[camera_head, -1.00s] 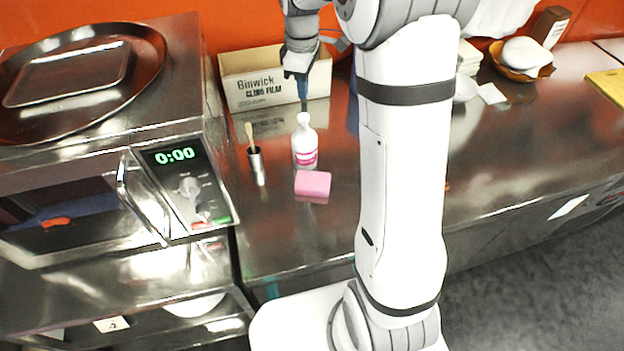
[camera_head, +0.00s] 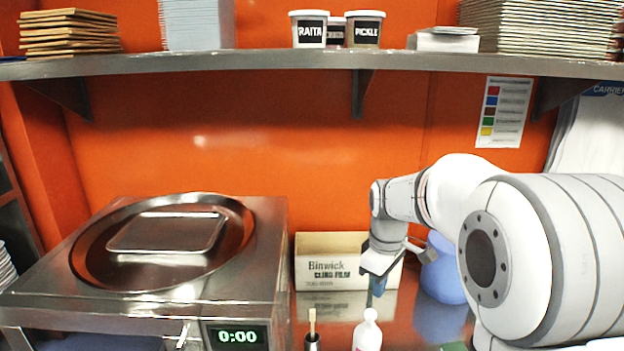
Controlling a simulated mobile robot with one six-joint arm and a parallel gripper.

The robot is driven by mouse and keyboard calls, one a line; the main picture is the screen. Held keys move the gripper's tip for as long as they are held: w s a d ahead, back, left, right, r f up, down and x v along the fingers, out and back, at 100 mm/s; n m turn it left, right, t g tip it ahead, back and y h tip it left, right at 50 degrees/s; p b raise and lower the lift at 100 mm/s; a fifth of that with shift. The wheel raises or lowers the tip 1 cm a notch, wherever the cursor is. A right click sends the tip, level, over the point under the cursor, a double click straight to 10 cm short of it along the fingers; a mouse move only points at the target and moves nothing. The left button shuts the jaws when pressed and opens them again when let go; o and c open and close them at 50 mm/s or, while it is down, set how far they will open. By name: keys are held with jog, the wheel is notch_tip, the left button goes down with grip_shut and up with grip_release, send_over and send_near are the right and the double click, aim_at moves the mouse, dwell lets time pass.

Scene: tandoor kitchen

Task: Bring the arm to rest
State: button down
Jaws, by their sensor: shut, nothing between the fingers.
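My gripper (camera_head: 376,287) hangs at the end of my white arm, pointing down in front of the cling film box. Its fingers are dark blue, close together and empty. It is just above and behind a white bottle (camera_head: 367,333), apart from it as far as I can see. My arm reaches in from the right and bends down at the wrist.
The cling film box (camera_head: 318,268) stands by the wall. A brush in a dark holder (camera_head: 312,340) is left of the bottle. A blue container (camera_head: 442,278) is behind my arm. A metal shelf (camera_head: 240,65) runs above.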

jog(key=s+f+m+t+b, duration=0.1)
jog(key=s+m, duration=0.8)
jog(key=s, duration=1.2)
jog(key=shift+s+f+m+t+b, duration=0.35)
jog(key=shift+s+m+t+b, duration=0.05)
jog(key=shift+t+b, duration=0.5)
